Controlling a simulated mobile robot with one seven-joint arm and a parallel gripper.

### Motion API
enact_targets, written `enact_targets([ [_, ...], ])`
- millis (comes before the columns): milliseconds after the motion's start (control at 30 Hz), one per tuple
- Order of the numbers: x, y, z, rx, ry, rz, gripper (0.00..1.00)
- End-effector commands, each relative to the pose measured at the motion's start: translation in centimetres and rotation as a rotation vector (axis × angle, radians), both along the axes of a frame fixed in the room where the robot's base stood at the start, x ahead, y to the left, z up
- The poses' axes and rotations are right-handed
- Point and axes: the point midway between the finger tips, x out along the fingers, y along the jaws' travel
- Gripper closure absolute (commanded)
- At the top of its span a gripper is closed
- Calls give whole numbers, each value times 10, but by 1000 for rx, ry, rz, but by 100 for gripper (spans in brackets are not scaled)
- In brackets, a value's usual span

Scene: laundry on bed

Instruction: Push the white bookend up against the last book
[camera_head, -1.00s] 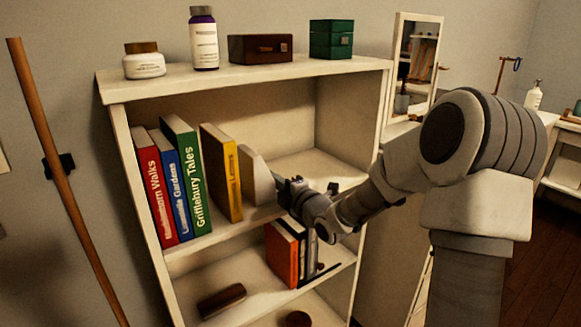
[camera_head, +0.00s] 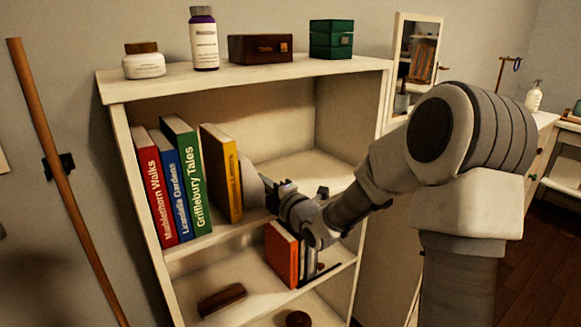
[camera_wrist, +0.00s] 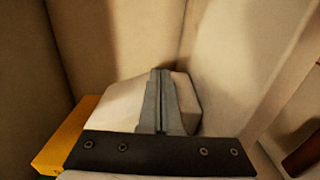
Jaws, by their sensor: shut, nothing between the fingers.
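The white bookend (camera_head: 254,184) stands on the upper shelf, just right of the yellow book (camera_head: 222,172), the last in the row. In the head view they overlap, and I cannot tell whether a thin gap is left. My gripper (camera_head: 271,193) is shut and empty at the bookend's right side, apparently against it. In the wrist view the closed fingers (camera_wrist: 161,102) lie in front of the bookend (camera_wrist: 118,104) and hide its middle. The yellow book (camera_wrist: 62,138) shows at lower left there.
Red (camera_head: 156,190), blue (camera_head: 175,185) and green (camera_head: 187,175) books stand left of the yellow one. The upper shelf is bare to the right, behind my arm. An orange book (camera_head: 282,255) stands on the shelf below. Bottles and boxes sit on top.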

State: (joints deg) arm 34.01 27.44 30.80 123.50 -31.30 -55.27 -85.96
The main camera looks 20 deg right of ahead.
Motion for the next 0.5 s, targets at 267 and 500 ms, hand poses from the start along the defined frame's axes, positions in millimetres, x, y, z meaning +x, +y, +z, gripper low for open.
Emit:
enact_targets([
  [267,-3,10,0,-1,0,3,100],
  [500,-5,16,0,-2,-2,4,100],
])
